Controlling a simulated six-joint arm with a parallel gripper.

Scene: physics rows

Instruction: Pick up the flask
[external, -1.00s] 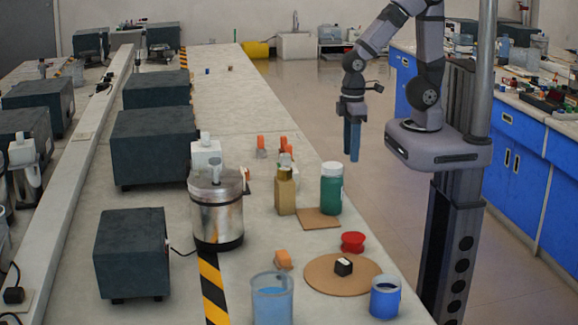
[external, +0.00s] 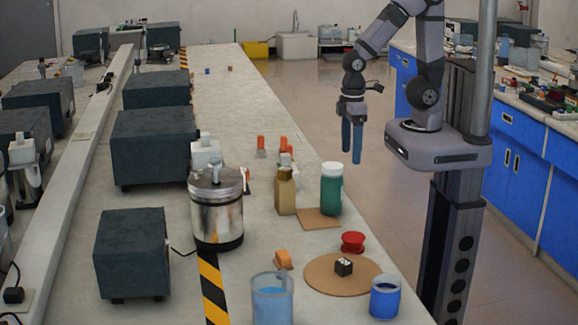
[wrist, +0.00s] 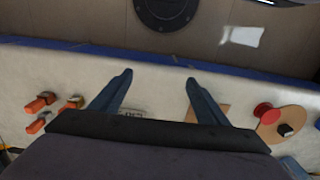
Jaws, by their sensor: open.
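No thing is plainly shaped like a lab flask. The closest is a lidded silver metal vessel (external: 217,212) with a black base, upright on the bench in the external view. My gripper (external: 352,156) is open and empty, pointing down, high and to the right of the vessel, apart from everything. In the wrist view its two fingers (wrist: 160,77) are spread with nothing between them; the vessel cannot be made out there.
A cork disc (external: 318,280) bears a small black cube (external: 343,267). A red spool (external: 353,242), a blue cup (external: 385,298) and orange-topped items (external: 261,145) stand around. Dark boxes (external: 133,252) line the left. The bench's far stretch (external: 245,100) is mostly clear.

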